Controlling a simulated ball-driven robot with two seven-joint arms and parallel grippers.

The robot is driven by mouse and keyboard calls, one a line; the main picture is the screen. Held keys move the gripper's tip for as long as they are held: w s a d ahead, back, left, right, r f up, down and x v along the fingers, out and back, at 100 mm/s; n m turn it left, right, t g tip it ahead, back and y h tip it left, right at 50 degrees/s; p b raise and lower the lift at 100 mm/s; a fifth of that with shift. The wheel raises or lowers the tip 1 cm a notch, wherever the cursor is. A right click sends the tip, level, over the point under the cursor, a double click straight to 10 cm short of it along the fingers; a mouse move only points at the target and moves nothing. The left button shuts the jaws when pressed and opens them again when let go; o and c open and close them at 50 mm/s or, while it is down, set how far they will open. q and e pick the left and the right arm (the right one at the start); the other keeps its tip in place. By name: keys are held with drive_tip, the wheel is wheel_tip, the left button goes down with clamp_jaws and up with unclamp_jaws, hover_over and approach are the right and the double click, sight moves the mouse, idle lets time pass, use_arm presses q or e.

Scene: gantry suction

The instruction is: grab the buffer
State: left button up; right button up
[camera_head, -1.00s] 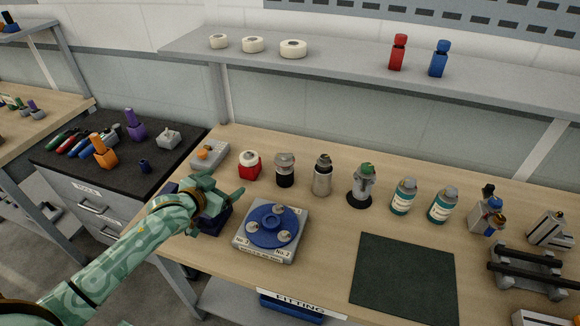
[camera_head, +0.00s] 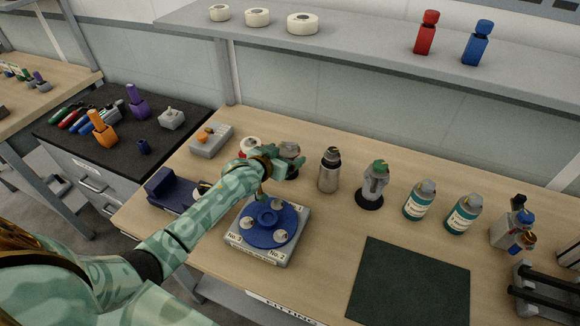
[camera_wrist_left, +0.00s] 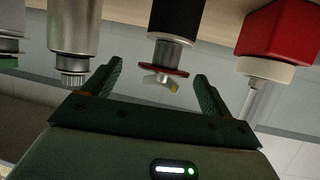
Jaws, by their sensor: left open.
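I see no readable label that says buffer. A black cylinder with a silver neck (camera_head: 291,150) stands upright at the back of the bench, partly hidden by my left gripper (camera_head: 277,166). In the left wrist view, which looks inverted, the black cylinder (camera_wrist_left: 178,16) with its silver neck, red disc and small tip lies between the fingers of the open left gripper (camera_wrist_left: 158,76). The fingers do not visibly touch it. A red item with a white top (camera_head: 250,146) stands to its left, a silver flask (camera_head: 329,172) to its right. My right gripper is not in view.
A grey fixture with a blue disc (camera_head: 268,226) sits in front. A dark blue block (camera_head: 170,188) is at the bench's left edge. A dark mat (camera_head: 410,285) lies clear in front.

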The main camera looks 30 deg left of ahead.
sight(287, 150)
use_arm(q)
drive_tip(key=shift+w+f, duration=0.1)
drive_tip(key=shift+w, duration=0.2)
drive_tip(key=shift+w+f, duration=0.1)
drive_tip(key=shift+w, duration=0.2)
drive_tip(key=x, duration=0.1)
drive_tip(key=b+x, duration=0.1)
drive_tip(key=x, duration=0.1)
drive_tip(key=b+x, duration=0.1)
drive_tip(key=shift+w+a, duration=0.25)
drive_tip(key=shift+w, duration=0.05)
drive_tip(key=shift+s, duration=0.1)
drive_tip(key=shift+c, duration=1.4)
drive_tip(key=c, duration=1.5)
